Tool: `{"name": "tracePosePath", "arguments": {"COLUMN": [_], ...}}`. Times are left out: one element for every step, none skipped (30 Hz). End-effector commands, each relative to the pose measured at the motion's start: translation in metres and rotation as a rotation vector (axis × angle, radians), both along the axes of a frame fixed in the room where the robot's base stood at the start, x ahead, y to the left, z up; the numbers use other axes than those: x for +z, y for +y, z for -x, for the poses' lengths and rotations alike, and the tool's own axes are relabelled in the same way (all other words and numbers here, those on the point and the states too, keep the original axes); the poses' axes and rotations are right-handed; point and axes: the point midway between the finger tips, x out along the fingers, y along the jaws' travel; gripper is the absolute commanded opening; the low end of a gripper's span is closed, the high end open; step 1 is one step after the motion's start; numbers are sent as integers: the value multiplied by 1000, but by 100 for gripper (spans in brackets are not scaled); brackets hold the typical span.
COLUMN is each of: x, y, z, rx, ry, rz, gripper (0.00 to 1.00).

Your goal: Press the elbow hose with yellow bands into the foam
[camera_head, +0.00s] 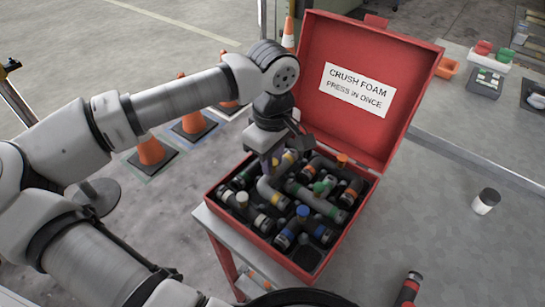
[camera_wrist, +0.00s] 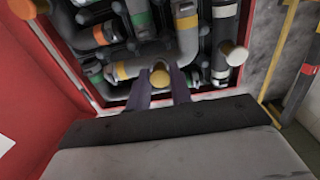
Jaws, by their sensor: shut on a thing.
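The grey elbow hose with yellow bands (camera_head: 266,188) lies among the other hoses in the red case, at its upper middle. In the wrist view the elbow hose (camera_wrist: 150,67) bends below my fingers, with a yellow band on each arm and a yellow knob. My gripper (camera_head: 273,160) points down over the case. The wrist view shows my gripper (camera_wrist: 163,88) shut on the yellow knob. The dark foam (camera_head: 306,258) shows bare at the near corner. Whether the elbow is fully seated is hidden.
The red case (camera_head: 245,230) stands on a table, its lid (camera_head: 400,70) open behind, labelled "CRUSH FOAM PRESS IN ONCE". Hoses with green, orange, blue and white marks crowd the elbow. Orange cones (camera_head: 193,122) stand left; a cup (camera_head: 486,201) stands right.

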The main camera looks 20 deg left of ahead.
Motion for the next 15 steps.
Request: {"name": "tracePosePath", "arguments": {"x": [0,0,0,0,0,0,0,0,0,0,0,-1,-2,-2,-3], "y": [0,0,0,0,0,0,0,0,0,0,0,0,0,0,0], "z": [0,0,0,0,0,0,0,0,0,0,0,0,0,0,0], "rx": [0,0,0,0,0,0,0,0,0,0,0,0,0,0,0], "ry": [0,0,0,0,0,0,0,0,0,0,0,0,0,0,0], "rz": [0,0,0,0,0,0,0,0,0,0,0,0,0,0,0], "gripper": [1,1,1,1,1,1,1,1,1,1,1,1,1,1,1]}}
